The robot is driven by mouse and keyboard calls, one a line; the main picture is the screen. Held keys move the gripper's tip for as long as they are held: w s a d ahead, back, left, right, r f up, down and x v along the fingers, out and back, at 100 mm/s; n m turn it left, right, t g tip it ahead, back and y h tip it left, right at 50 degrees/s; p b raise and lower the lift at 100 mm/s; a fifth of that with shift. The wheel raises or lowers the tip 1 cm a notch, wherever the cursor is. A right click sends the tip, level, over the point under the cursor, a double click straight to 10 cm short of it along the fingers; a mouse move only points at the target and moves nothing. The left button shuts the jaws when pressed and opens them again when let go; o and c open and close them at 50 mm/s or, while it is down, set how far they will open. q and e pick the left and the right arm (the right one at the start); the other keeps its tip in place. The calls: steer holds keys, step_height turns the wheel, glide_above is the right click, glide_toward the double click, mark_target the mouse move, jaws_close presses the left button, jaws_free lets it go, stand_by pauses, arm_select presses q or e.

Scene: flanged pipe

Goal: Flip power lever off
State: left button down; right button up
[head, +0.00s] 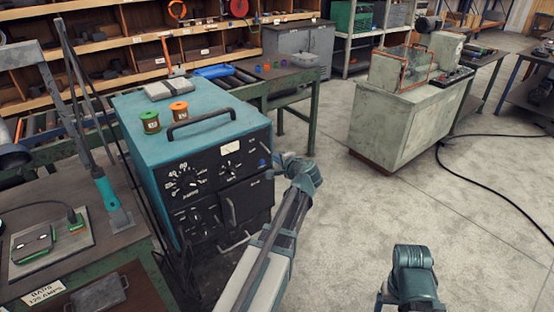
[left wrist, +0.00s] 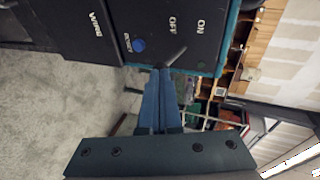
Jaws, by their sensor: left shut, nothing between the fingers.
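The welder (head: 190,145) is a teal box with a black front panel of dials. In the left wrist view, its panel (left wrist: 110,25) is turned sideways, with OFF and ON printed side by side. A thin grey power lever (left wrist: 178,56) sits below these words, its free end slanting up toward the ON side. My left gripper (left wrist: 161,72) is shut and empty, its blue fingertips at the panel close to the lever's lower end. I cannot tell whether they touch. In the head view, my left gripper (head: 281,160) is at the panel's right edge.
A blue knob (left wrist: 138,45) is beside the fingertips. Two spools, orange (head: 179,110) and green (head: 149,121), stand on the welder near its handle (head: 200,119). A workbench (head: 75,250) is at left, a grey machine cabinet (head: 400,115) at right.

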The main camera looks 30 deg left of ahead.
arm_select(q)
step_height(320, 180, down, 2)
steer(key=shift+a+f+b, duration=0.1)
steer(key=shift+b, duration=0.9)
arm_select(e)
step_height(320, 180, down, 2)
steer(key=shift+f, duration=0.1)
arm_select(q)
steer(key=shift+r+p, duration=0.8)
steer(key=shift+p, duration=0.05)
arm_select(e)
steer(key=shift+r, duration=0.8)
arm_select(q)
steer(key=f+p+v, duration=0.2)
steer(key=v, duration=1.1)
steer(key=shift+s+d+p, duration=0.3)
steer(key=shift+d+p, duration=0.05)
steer(key=shift+d, duration=0.35)
arm_select(e)
steer(key=d+r, duration=0.2)
steer(key=shift+r, duration=0.35)
